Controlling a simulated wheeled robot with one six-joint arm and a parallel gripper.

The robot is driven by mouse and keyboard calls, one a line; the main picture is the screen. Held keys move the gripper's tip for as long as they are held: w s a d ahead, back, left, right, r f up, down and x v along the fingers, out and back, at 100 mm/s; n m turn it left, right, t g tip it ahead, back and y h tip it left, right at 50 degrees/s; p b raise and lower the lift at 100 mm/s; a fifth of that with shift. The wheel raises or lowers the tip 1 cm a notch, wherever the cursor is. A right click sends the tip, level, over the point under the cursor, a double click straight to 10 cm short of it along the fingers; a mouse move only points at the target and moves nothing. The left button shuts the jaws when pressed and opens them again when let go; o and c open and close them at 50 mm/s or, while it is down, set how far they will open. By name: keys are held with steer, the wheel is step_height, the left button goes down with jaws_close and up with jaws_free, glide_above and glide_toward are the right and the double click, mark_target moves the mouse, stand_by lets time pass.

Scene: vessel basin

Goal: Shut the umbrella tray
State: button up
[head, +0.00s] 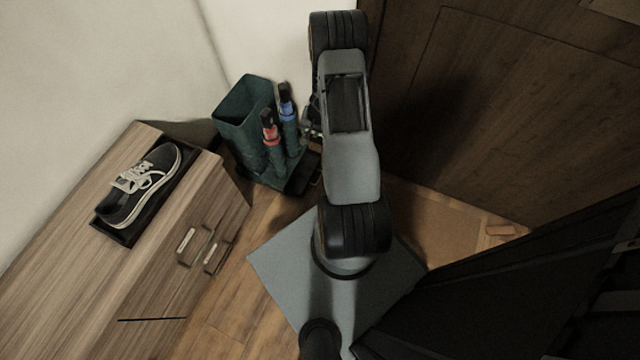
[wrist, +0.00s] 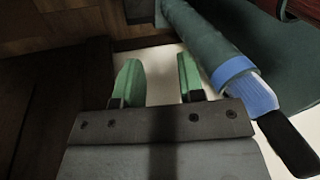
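A dark green umbrella stand (head: 243,108) stands in the corner in the head view. Two folded umbrellas are beside its bin, one with a red band (head: 270,132) and one with a blue band (head: 287,103). A dark, low tray-like part (head: 312,180) shows at the stand's foot, partly hidden by my arm; how far out it is I cannot tell. In the wrist view my gripper (wrist: 158,64) has its two green fingers apart with nothing between them. The blue-banded umbrella (wrist: 238,72) is close on their right, seemingly not touched.
A wooden cabinet (head: 60,260) with a black shoe (head: 140,188) on a dark shoe tray (head: 112,233) stands at left. A dark brown wooden door or panel (head: 500,90) rises at right.

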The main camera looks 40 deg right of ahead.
steer(key=s+d+f+m+g+b, duration=0.1)
steer(key=s+d+f+b, duration=0.15)
steer(key=f, duration=0.65)
steer(key=s+d+f+m+b, duration=0.15)
steer(key=s+f, duration=0.25)
steer(key=f, duration=0.5)
steer(key=shift+h, duration=0.3)
steer(key=w+f+b, duration=0.1)
steer(key=f+b, duration=0.1)
steer(key=f, duration=0.2)
steer(key=a+f+b, duration=0.1)
steer(key=f+b, duration=0.1)
steer(key=f, duration=0.2)
steer(key=w+a+f+b, duration=0.1)
steer(key=f+b, duration=0.1)
steer(key=f, duration=0.3)
steer(key=shift+w+f, duration=0.1)
steer(key=shift+w, duration=0.25)
steer(key=shift+c, duration=0.3)
jaws_close()
